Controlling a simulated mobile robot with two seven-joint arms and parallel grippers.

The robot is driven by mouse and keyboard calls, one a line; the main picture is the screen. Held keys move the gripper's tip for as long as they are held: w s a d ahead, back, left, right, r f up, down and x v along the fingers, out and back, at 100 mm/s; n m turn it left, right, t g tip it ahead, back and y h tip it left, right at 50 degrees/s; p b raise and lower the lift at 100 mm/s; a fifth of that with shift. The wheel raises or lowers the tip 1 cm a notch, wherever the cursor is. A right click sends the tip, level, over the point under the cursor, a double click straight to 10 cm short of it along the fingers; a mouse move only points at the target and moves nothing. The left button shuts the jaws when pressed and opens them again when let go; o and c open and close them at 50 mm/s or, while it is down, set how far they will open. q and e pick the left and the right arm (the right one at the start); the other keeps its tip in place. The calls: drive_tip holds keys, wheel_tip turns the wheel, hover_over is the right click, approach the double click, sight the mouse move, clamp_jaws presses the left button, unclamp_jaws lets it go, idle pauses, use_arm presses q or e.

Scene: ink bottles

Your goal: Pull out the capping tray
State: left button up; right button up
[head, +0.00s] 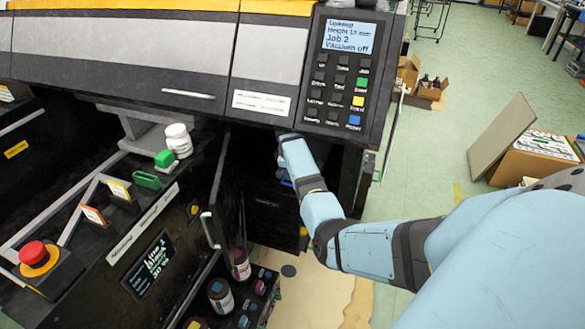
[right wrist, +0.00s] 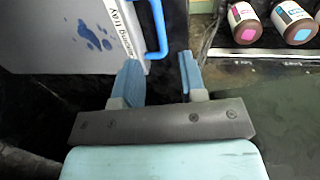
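In the right wrist view a pale grey tray (right wrist: 70,38) with dark blue stains lies at the upper left. Its white label (right wrist: 128,25) is partly cut off, and only the word "tray" and some letters before it show. A bright blue handle (right wrist: 161,30) sticks out from the tray's right edge. My right gripper (right wrist: 158,78) is open and empty. Its two blue fingers point toward the handle, whose lower end sits just beyond the gap between them. In the head view my right gripper (head: 287,182) reaches under the machine's front, partly hidden. My left gripper is not in view.
The printer body with its control panel (head: 344,75) hangs over my right arm. An open black door (head: 220,195) stands left of it. Ink bottles (head: 221,295) stand low in front, also seen at the wrist view's top right (right wrist: 243,22). A red stop button (head: 36,254) is at left.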

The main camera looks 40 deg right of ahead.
drive_tip(key=f, duration=0.2)
drive_tip(key=f+b, duration=0.1)
drive_tip(key=f, duration=0.1)
drive_tip(key=d+f, duration=0.1)
drive_tip(key=f, duration=0.2)
drive_tip(key=shift+w+d+b, duration=0.1)
drive_tip(key=shift+w+b, duration=0.2)
drive_tip(key=shift+b, duration=0.1)
clamp_jaws()
